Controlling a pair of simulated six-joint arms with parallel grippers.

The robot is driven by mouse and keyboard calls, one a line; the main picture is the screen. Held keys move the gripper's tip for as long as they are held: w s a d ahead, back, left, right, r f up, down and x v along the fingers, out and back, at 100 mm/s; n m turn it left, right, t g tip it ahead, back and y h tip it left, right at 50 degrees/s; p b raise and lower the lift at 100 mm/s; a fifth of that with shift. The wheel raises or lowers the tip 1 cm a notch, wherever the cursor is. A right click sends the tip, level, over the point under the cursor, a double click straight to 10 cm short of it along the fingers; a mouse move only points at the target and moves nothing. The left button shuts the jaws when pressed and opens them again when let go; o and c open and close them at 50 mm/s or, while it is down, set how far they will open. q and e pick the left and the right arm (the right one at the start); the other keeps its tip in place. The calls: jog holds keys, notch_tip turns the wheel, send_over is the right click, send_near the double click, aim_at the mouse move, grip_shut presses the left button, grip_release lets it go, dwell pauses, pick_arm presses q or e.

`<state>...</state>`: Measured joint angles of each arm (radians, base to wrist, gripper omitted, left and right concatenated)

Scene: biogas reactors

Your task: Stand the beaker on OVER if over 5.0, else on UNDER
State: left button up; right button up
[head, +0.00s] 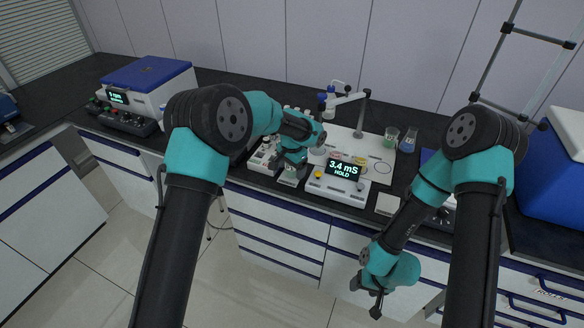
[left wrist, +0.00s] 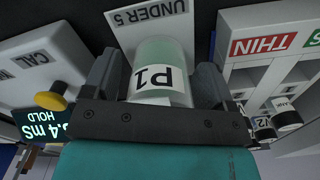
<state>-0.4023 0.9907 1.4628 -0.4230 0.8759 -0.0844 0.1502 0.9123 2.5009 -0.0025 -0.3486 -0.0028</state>
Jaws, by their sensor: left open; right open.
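The beaker (left wrist: 162,60) holds pale green liquid and has a P1 label. In the left wrist view it is over the white card marked UNDER 5 (left wrist: 148,14); its base contact is hidden. My left gripper (head: 290,168) is open, with one finger on each side of the beaker. The meter (head: 343,170) reads 3.4 mS HOLD, and part of its display shows in the left wrist view. A pale card (head: 387,204) lies right of the meter; its text is unreadable. My right gripper (head: 376,296) is open and empty, low in front of the bench.
A rack with a THIN label (left wrist: 258,45) and vials stands close beside my left gripper. A yellow knob (left wrist: 50,100) is on its other side. Two beakers, green (head: 391,136) and blue (head: 409,140), stand at the back. A blue-lidded machine (head: 147,78) stands far left.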

pick_arm(q)
jog(key=shift+r, duration=0.15)
notch_tip(320, 180, up, 12)
dwell(0.6)
dwell(0.5)
